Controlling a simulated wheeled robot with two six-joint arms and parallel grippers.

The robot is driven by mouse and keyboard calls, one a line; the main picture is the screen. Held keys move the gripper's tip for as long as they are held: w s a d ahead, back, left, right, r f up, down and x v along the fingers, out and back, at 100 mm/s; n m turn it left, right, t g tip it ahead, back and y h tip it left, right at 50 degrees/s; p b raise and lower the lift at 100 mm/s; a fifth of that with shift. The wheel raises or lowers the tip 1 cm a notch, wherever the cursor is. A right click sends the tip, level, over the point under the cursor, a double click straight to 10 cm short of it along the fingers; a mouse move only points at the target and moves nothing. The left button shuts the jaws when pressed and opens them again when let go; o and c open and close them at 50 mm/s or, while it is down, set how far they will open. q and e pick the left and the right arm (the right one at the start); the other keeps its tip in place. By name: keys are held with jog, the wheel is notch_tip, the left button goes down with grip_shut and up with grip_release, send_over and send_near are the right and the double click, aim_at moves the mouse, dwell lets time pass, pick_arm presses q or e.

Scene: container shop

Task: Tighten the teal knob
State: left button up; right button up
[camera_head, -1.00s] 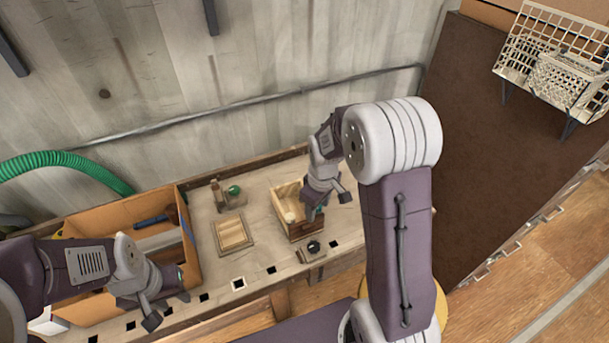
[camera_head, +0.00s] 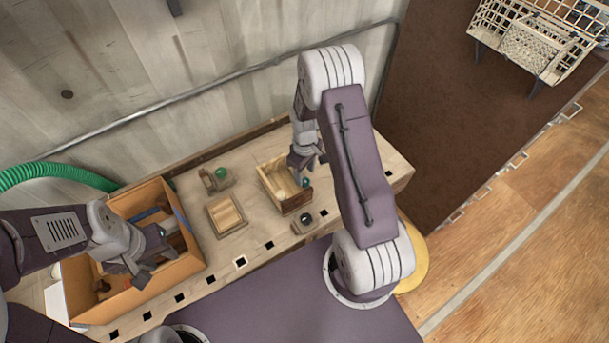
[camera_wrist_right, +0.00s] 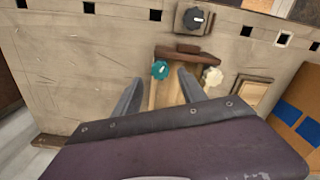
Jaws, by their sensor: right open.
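The teal knob (camera_wrist_right: 160,70) is on a small wooden box (camera_wrist_right: 186,54). It has a light mark on its face. In the head view the teal knob (camera_head: 306,182) shows at the box's (camera_head: 272,183) right end. My right gripper (camera_head: 303,168) is open over the box. In the right wrist view the right gripper's (camera_wrist_right: 160,77) two fingers appear on either side of the teal knob; I cannot tell whether they touch it. My left gripper (camera_head: 155,262) looks open and empty over an orange bin.
A cream knob (camera_wrist_right: 212,76) is on the box's other side. A black knob (camera_head: 304,219) is on a small block near the bench's front edge. The orange bin (camera_head: 190,278) holds tools.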

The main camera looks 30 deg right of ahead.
aim_at(305, 180)
jog(key=f, duration=0.3)
jog(key=shift+s, duration=0.25)
jog(key=shift+w+f, duration=0.1)
jog(key=shift+f, duration=0.05)
grip_shut()
